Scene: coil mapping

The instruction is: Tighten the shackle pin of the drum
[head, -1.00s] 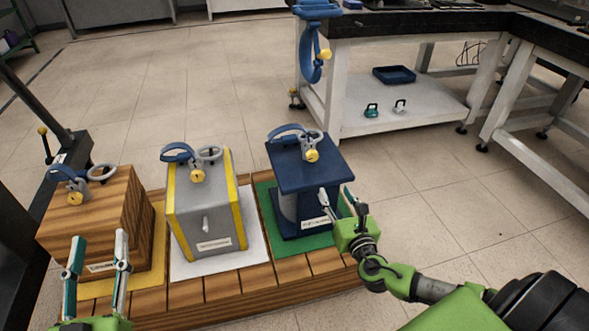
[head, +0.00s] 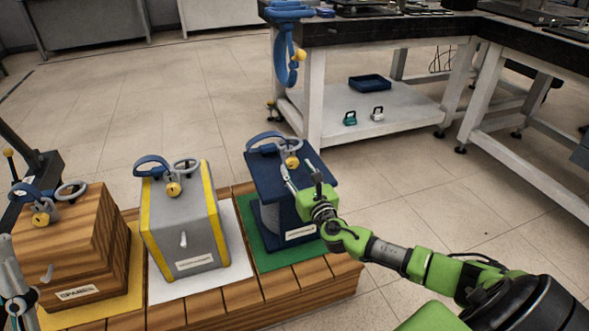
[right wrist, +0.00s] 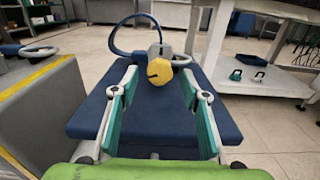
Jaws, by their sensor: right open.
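The drum (head: 275,222) is a dark blue spool with square flanges on a green mat (head: 247,230). On its top sit a grey shackle with a yellow pin head (head: 292,162) and a blue strap loop (head: 264,138). My right gripper (head: 299,170) is open over the drum's near top edge, beside the pin head. In the right wrist view the yellow pin head (right wrist: 159,71) appears ahead between the two open fingers, with no clear contact. The drum's top plate (right wrist: 155,122) lies below them. My left gripper (head: 12,292) is partly cut off at the left edge.
A grey crate (head: 187,222) with yellow edges and a wooden crate (head: 85,245) stand left of the drum, each with a shackle on top. All stand on a wooden pallet (head: 275,283). A workbench (head: 330,34) stands behind. The floor right of the drum is clear.

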